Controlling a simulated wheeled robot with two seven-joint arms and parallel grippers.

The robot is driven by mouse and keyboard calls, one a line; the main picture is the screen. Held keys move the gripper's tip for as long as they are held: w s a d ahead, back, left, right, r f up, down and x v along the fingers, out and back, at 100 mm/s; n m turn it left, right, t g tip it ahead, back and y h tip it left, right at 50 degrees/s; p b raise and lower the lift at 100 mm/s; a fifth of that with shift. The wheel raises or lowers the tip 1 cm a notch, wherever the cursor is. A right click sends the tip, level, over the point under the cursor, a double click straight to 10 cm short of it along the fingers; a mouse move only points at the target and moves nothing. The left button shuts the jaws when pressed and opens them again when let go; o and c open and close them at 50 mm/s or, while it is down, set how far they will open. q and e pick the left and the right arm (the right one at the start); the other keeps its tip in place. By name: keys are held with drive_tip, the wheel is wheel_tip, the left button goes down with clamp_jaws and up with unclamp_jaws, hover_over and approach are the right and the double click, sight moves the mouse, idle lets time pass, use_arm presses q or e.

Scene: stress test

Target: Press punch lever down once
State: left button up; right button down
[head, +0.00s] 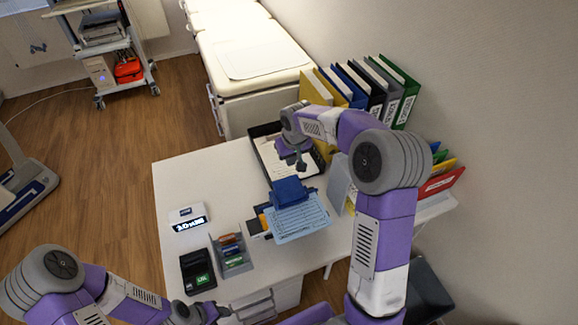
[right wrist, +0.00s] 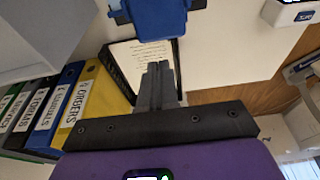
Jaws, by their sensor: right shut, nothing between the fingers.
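The blue punch (head: 289,191) stands on the white desk, with a light-blue printed sheet (head: 300,221) at its front. Its blue body also shows at the top edge of the right wrist view (right wrist: 157,18), cut off by the frame. My right gripper (head: 300,165) is shut and empty, above the black paper tray just behind the punch and apart from it. Its closed fingers (right wrist: 160,72) point toward the punch in the right wrist view. My left gripper (head: 218,312) is low at the desk's front edge; its fingers are too small to read.
The black tray (head: 262,131) holds white paper. Several binders (head: 376,92) stand at the back right. A card holder (head: 231,256), a black terminal (head: 197,271) and a white clock (head: 188,218) sit on the left of the desk (head: 180,166). The desk's back left is clear.

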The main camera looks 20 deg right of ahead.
sight(287, 180)
use_arm(q)
drive_tip(key=shift+f, duration=0.15)
use_arm(e)
drive_tip(key=x, duration=1.3)
